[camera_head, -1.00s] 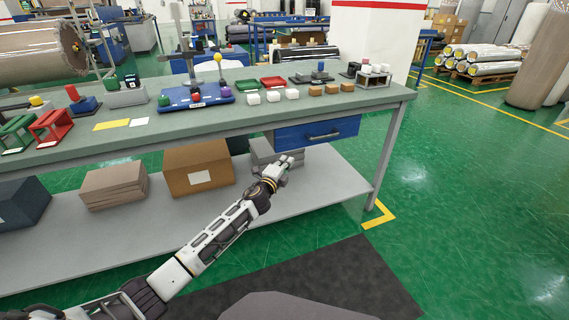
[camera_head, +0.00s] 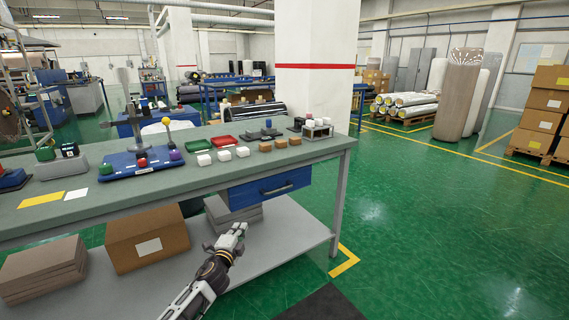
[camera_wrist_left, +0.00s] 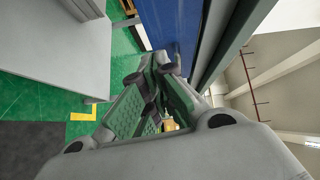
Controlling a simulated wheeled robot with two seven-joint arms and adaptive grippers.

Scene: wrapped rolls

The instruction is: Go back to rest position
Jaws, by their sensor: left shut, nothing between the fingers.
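My left gripper (camera_head: 232,236) is shut and empty in the head view. My right gripper does not show in either view.
A brown box (camera_head: 125,250) and grey stacked sheets (camera_head: 235,212) lie on the bench's lower shelf (camera_head: 290,238). Several small blocks, trays and a blue fixture (camera_head: 140,163) stand on top. Green floor to the right is open. Wrapped rolls (camera_head: 405,103) lie on a pallet behind.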

